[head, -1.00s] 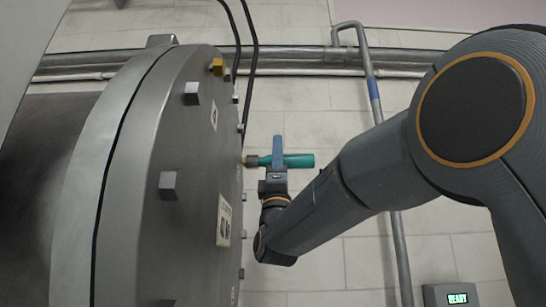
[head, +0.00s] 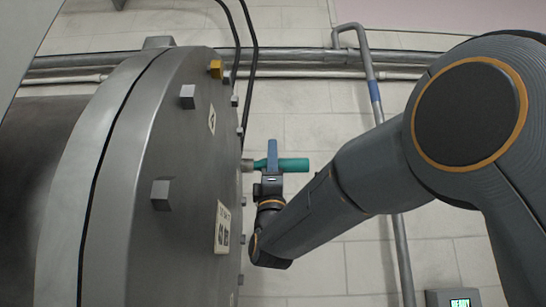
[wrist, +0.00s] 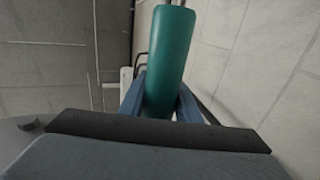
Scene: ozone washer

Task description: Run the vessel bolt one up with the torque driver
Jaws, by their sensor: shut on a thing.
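The torque driver (head: 293,165) has a teal cylindrical body and lies level in the head view, its nose pointing left at the vessel lid. My gripper (head: 272,155) is shut on it with blue fingers. In the wrist view the teal driver (wrist: 168,60) stands between the blue fingers (wrist: 160,100). The driver's nose meets a small brass-coloured piece (head: 247,165) at the lid's right edge; I cannot tell how far they are engaged. The vessel lid (head: 185,200) is a large grey disc with several square bolt heads. One bolt head (head: 215,69) is gold. I cannot tell which is bolt one.
Black cables (head: 251,60) hang by the lid's top edge. A grey pipe (head: 385,160) runs down the tiled wall behind my arm. A small box with a green display (head: 452,300) is at the bottom right.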

